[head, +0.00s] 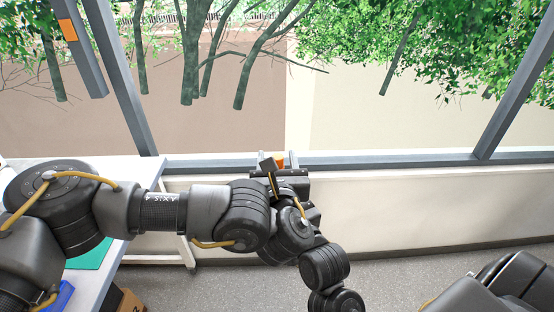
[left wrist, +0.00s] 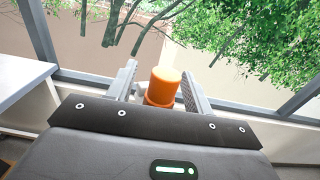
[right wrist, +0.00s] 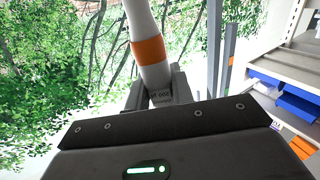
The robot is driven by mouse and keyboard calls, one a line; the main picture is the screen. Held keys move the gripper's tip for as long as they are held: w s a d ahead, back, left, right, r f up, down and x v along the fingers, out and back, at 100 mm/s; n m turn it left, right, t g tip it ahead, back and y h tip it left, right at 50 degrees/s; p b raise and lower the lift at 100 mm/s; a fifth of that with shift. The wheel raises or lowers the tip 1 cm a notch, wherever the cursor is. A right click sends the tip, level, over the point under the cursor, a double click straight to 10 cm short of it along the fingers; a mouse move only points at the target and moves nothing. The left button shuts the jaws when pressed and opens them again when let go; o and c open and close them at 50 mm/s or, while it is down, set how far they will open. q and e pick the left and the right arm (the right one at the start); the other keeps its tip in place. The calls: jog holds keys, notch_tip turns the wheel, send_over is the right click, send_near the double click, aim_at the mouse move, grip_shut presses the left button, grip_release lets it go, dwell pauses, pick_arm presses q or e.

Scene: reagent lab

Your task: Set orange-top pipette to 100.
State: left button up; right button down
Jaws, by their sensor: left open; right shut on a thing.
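The pipette shows its orange top (left wrist: 164,86) between the fingers of my left gripper (left wrist: 160,78) in the left wrist view. That gripper is open, with a finger on each side of the top and a visible gap at the right finger. In the head view, a bit of the orange top (head: 280,162) shows by the left gripper (head: 275,161). In the right wrist view, the pipette's white body with an orange band (right wrist: 148,51) runs up out of my right gripper (right wrist: 158,85), which is shut on it. The pipette's display and reading cannot be made out.
A white table (head: 133,187) stands at the left, with a green mat (head: 92,258) and a blue item (head: 60,297). A window with a grey frame (head: 350,160) is behind the grippers. White shelves with blue bins (right wrist: 298,108) show at the right in the right wrist view.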

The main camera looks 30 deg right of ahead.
pick_arm(q)
jog(key=c, duration=1)
jog(key=shift+w+a+n+t+y, duration=0.1)
jog(key=shift+n+t+y, duration=0.25)
jog(key=shift+n+y, duration=0.65)
jog(key=shift+a+n+t+y, duration=0.1)
jog(key=shift+n+t+y, duration=0.4)
jog(key=shift+y, duration=0.9)
jog(key=o, duration=1)
jog(key=shift+r, duration=0.1)
notch_tip(320, 180, up, 10)
